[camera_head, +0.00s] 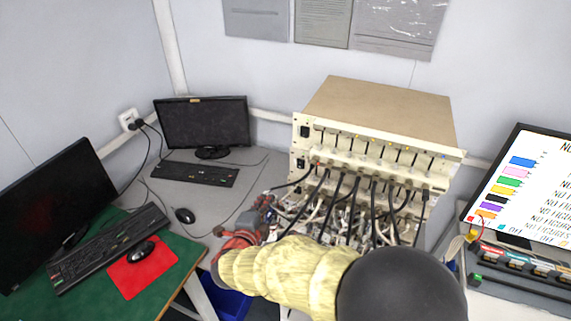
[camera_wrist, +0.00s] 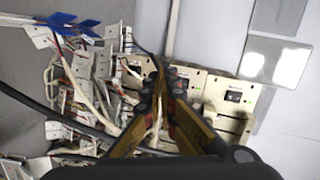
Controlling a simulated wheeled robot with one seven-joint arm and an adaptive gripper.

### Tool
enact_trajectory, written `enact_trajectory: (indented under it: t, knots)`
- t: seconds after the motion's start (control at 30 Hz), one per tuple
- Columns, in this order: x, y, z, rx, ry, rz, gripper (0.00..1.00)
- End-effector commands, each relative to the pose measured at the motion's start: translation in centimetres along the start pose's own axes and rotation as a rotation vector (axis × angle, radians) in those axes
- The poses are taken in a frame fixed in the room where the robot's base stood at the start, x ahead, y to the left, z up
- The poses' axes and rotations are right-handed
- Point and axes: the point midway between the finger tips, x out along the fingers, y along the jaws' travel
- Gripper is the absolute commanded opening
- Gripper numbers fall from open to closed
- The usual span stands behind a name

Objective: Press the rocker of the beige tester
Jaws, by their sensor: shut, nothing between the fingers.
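The beige tester (camera_head: 378,108) stands on the desk at the back right in the head view, two stacked units with cables hanging from their fronts. A dark rocker (camera_head: 305,131) sits at the left end of the upper front panel, and another (camera_head: 300,163) on the lower one. In the wrist view a black rocker (camera_wrist: 234,97) shows on a beige panel to the right of my fingertips. My gripper (camera_wrist: 165,74) is shut and empty, apart from that rocker in the picture. Its depth from the panel is hard to tell. My arm hides the lower tester area in the head view.
Tangled cables and white clips (camera_wrist: 85,75) crowd the left of my fingers. A monitor (camera_head: 203,122), keyboard (camera_head: 195,174) and mouse (camera_head: 185,215) stand left of the tester. A screen (camera_head: 528,185) stands at the right.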

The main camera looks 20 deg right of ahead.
Motion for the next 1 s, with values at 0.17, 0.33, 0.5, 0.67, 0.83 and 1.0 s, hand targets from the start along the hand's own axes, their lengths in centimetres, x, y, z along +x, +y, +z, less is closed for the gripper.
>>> enact_trajectory:
  t: [0.17, 0.33, 0.5, 0.67, 0.83, 1.0]
  knots:
    - [-0.3, -2.1, -3.8, 0.114, 0.141, -0.077, 0.0]
    - [-0.6, -2.9, -4.7, 0.163, 0.171, -0.113, 0.0]
    - [-0.5, -2.9, -4.6, 0.168, 0.168, -0.113, 0.0]
    - [-0.5, -2.9, -4.6, 0.167, 0.167, -0.112, 0.0]
    - [0.5, -3.0, -4.8, 0.167, 0.169, -0.113, 0.0]
    - [3.1, -3.1, -5.3, 0.167, 0.172, -0.112, 0.0]
